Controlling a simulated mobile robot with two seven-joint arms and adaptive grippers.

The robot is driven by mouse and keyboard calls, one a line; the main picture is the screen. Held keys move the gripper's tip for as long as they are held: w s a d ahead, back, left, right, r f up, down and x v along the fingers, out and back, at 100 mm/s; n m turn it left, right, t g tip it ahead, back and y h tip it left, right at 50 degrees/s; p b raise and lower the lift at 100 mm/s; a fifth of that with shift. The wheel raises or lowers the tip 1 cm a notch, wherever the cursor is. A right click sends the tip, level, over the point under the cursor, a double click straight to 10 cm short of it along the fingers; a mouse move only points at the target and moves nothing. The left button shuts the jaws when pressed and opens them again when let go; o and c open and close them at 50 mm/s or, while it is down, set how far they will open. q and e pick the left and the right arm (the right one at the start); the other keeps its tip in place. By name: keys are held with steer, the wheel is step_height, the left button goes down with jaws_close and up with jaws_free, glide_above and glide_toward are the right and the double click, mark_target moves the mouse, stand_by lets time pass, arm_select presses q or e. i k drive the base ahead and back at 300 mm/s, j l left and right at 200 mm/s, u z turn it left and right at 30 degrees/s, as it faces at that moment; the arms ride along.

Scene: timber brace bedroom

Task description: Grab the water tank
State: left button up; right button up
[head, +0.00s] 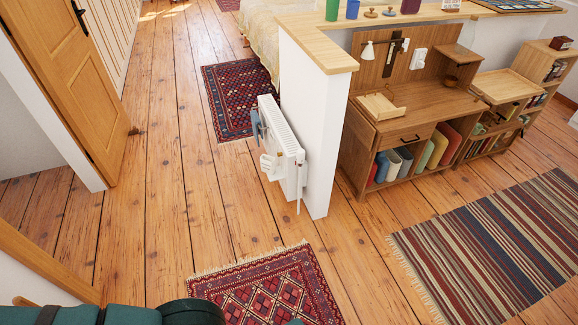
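I cannot clearly make out a water tank. A white radiator (285,128) is mounted on the end of a white half-height wall. A small white object (270,167) with a brass-coloured knob sits at its near left side, and a blue-grey item (256,127) hangs at its left side; both are too small to identify surely. Neither of my grippers is in view. A dark green, rounded part at the bottom left edge looks like my own arm.
A wooden desk (415,112) with books below stands right of the half wall (310,130). A wooden door (75,80) stands open at left. Patterned red rugs (270,287) and a striped rug (500,245) lie on the plank floor.

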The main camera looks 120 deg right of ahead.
mark_target(268, 165)
steer(key=z, duration=3.8)
steer(key=i+z, duration=0.25)
steer(key=z, duration=0.15)
steer(key=i+j+z, duration=0.2)
steer(key=z, duration=0.25)
steer(key=i+j+z, duration=0.3)
steer(key=i+j, duration=1.25)
steer(key=j, duration=0.25)
